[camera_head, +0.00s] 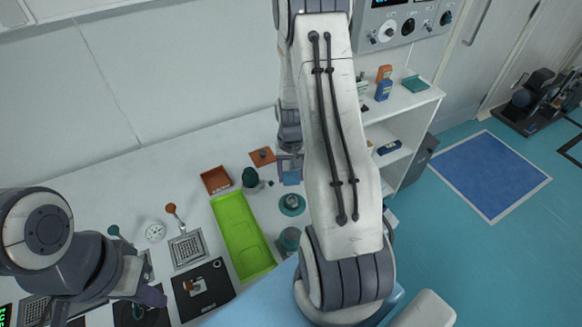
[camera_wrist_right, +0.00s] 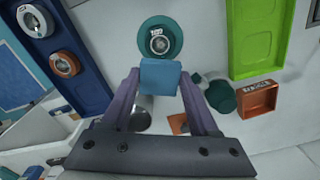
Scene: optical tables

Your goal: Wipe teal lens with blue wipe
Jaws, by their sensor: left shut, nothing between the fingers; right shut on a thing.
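The teal lens (camera_head: 292,203) is a round teal disc on the white table, right of the green tray. In the right wrist view the teal lens (camera_wrist_right: 160,42) shows a labelled round centre, just beyond my fingers. My right gripper (camera_head: 289,163) is shut on the blue wipe (camera_head: 291,178), a small blue block. In the right wrist view the blue wipe (camera_wrist_right: 159,77) sits between the purple fingertips and overlaps the lens's near rim; I cannot tell whether they touch. My left gripper (camera_head: 149,297) is shut and empty over the left of the table.
A green tray (camera_head: 243,238) and a brown box (camera_head: 216,180) lie left of the lens. A dark green bulb (camera_head: 250,177) stands behind it; a teal cylinder (camera_head: 289,238) is in front. A blue tray with rings (camera_wrist_right: 75,78) shows in the right wrist view.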

